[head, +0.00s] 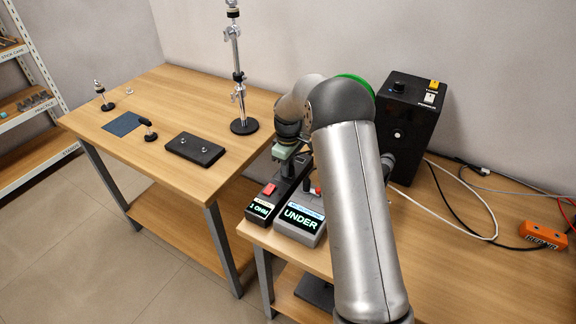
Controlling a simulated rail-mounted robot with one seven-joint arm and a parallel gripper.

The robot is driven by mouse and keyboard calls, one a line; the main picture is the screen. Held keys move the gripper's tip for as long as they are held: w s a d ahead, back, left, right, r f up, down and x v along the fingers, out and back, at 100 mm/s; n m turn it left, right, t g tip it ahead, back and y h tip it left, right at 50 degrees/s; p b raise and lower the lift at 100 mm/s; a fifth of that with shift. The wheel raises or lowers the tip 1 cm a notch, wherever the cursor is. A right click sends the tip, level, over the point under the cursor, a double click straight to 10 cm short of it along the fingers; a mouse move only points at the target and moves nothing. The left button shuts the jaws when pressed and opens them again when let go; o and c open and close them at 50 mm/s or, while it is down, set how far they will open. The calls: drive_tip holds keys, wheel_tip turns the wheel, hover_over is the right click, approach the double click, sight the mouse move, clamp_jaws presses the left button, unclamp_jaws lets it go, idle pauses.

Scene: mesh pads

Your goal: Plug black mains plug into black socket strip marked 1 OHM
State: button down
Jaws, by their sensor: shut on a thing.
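The black socket strip (260,209) lies at the left end of the right-hand table, with a red switch and a lit display reading 1 OHM at its near end. My gripper (284,158) points down over the strip's far part. It is shut on the black mains plug (285,169), of which only a small dark part shows beneath the fingers. My arm and the small size hide how the plug's pins sit against the strip's outlets, so I cannot tell whether it is in or just above.
A grey box (301,225) reading UNDER stands close beside the strip on its right. A black cabinet (409,128) is behind my arm. Cables and an orange block (543,235) lie at right. The left table (166,84) holds a tall stand (238,80) and a black plate (195,149).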

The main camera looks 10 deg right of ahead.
drive_tip(key=c, duration=1.1)
unclamp_jaws()
drive_tip(key=shift+c, duration=0.2)
wheel_tip(320, 180, up, 17)
drive_tip(key=b, duration=0.1)
drive_tip(key=shift+r, duration=0.2)
drive_tip(key=s+r+m, duration=0.2)
drive_tip(key=s+m, duration=0.2)
drive_tip(key=s, duration=1.1)
drive_tip(key=s+f+m, duration=0.2)
drive_tip(key=s+f, duration=0.1)
drive_tip(key=s, duration=0.8)
drive_tip(key=s+f+m, duration=0.3)
drive_tip(key=s+f, duration=0.1)
drive_tip(key=s, duration=0.8)
drive_tip(key=shift+s+a+f, duration=0.15)
drive_tip(key=shift+s+a, duration=0.1)
drive_tip(key=shift+a, duration=0.15)
